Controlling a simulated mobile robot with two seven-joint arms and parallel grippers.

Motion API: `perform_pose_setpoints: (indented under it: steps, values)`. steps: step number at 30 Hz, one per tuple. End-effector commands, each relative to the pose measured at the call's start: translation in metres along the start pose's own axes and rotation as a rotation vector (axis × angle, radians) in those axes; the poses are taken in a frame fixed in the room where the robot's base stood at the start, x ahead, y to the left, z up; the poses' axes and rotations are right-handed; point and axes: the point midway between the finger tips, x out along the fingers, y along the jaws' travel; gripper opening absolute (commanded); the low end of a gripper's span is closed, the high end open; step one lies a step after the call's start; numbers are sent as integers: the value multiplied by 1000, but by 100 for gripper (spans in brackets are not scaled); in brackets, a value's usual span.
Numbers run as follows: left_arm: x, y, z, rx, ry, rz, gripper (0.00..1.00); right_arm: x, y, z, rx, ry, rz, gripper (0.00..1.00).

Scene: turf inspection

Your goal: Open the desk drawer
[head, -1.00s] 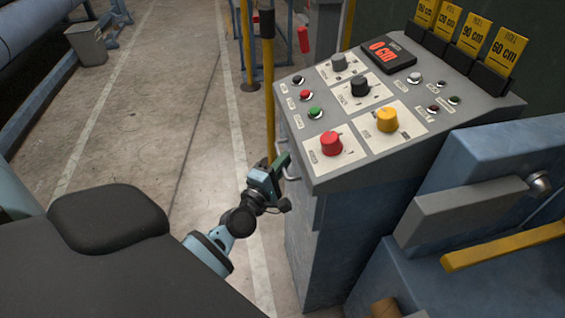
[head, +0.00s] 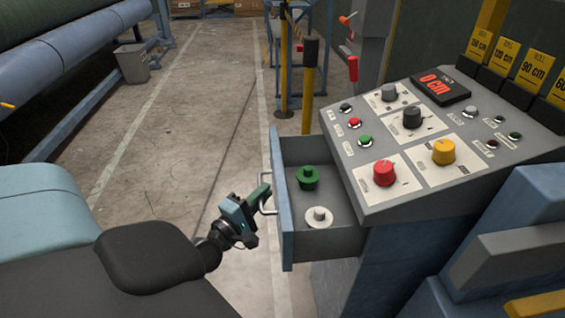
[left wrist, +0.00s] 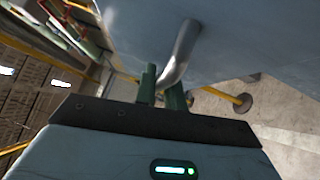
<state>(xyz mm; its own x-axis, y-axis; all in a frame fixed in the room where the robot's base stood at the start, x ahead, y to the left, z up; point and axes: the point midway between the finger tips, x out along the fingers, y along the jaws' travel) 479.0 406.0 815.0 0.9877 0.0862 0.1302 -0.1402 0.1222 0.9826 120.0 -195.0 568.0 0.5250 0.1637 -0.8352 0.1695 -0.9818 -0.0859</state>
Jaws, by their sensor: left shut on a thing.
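The desk drawer (head: 282,205) is pulled out from the left side of the grey control desk (head: 375,225). Inside it are a green knob-like piece (head: 308,177) and a white one (head: 319,216). My left gripper (head: 263,199) is at the outer face of the drawer, shut on its metal handle (head: 268,196). In the left wrist view the green fingers (left wrist: 162,92) close around the curved handle (left wrist: 181,52), with the blue drawer front behind it. My right gripper is not in view.
The desk top carries a red knob (head: 384,173), a yellow knob (head: 443,151), several buttons and a red display (head: 438,86). A yellow post (head: 308,95) stands behind the drawer. The floor (head: 190,130) to the left is clear.

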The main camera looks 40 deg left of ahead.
Motion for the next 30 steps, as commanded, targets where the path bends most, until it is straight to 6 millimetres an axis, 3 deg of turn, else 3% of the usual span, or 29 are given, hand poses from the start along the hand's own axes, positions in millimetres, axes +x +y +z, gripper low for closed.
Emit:
perform_pose_setpoints:
  steps: [7,21,22,24,30]
  values:
    - [-19,3,-18,2,-1,-3,0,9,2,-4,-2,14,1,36]
    - [-22,6,-22,-1,1,0,0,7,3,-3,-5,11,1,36]
    - [-22,6,-22,0,1,0,13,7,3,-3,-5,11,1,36]
    - [-22,6,-22,0,1,0,20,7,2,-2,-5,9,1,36]
    - [-22,6,-22,0,1,0,20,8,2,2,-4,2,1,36]
